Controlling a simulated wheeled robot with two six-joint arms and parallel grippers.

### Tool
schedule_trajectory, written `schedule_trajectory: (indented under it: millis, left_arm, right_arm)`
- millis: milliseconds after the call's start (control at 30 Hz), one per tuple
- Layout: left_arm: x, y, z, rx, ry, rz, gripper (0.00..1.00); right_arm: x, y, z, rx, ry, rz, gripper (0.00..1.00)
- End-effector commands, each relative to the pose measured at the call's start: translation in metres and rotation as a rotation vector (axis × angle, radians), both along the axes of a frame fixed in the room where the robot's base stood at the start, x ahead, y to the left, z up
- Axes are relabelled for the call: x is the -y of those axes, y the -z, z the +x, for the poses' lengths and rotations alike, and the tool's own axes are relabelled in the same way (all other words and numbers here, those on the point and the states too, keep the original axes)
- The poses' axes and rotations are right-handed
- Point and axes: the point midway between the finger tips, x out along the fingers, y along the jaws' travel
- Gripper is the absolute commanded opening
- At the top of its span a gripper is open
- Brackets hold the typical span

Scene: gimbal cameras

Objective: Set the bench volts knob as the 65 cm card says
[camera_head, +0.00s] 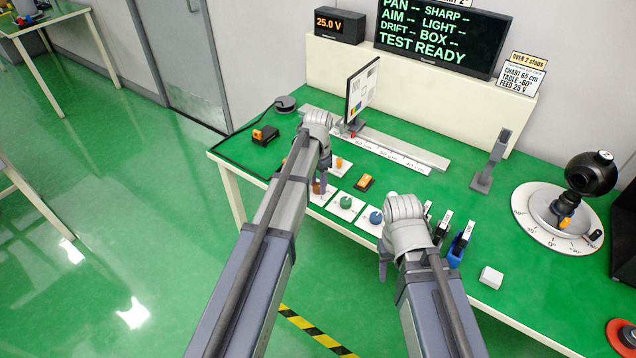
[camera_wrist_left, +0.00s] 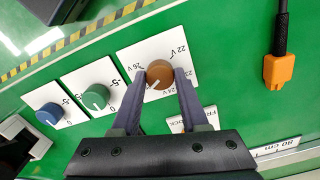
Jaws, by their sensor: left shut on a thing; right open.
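The brown volts knob (camera_wrist_left: 159,74) sits on a white plate marked 22 V, 24 V and 26 V. Its pale pointer line lies between 24 V and 26 V. My left gripper (camera_wrist_left: 160,78) is shut on this knob, one finger on each side; in the head view the left gripper (camera_head: 320,186) mostly hides it. The card (camera_head: 520,78) at the back right reads CHART 65 cm, TABLE -60°, FEED 25 V. The volts display (camera_head: 339,25) reads 25.0 V. My right gripper (camera_head: 384,264) is open and empty near the bench's front edge.
A green knob (camera_head: 346,202) and a blue knob (camera_head: 375,217) stand beside the brown one. An orange switch (camera_head: 365,182) lies behind them. A chart board (camera_head: 361,91) stands on the rail. The monitor (camera_head: 441,34) reads TEST READY. A round dial table (camera_head: 520,209) carries a black camera.

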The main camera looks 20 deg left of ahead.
Motion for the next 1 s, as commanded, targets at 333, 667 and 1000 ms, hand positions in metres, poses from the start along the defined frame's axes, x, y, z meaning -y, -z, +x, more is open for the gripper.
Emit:
schedule_trajectory:
  millis: [333, 667, 1000]
  left_arm:
    - [0.0, 0.0, 0.0, 0.0, -0.001, 0.0, 0.55]
    - [0.0, 0.0, 0.0, 0.0, -0.002, 0.0, 0.74]
    - [0.0, -0.012, 0.0, 0.0, -0.002, 0.0, 0.74]
  right_arm:
    - [0.0, 0.0, 0.0, 0.0, 0.0, 0.0, 0.5]
    - [0.0, 0.0, 0.0, 0.0, 0.0, 0.0, 0.5]
    - [0.0, -0.012, 0.0, 0.0, 0.0, 0.0, 0.5]
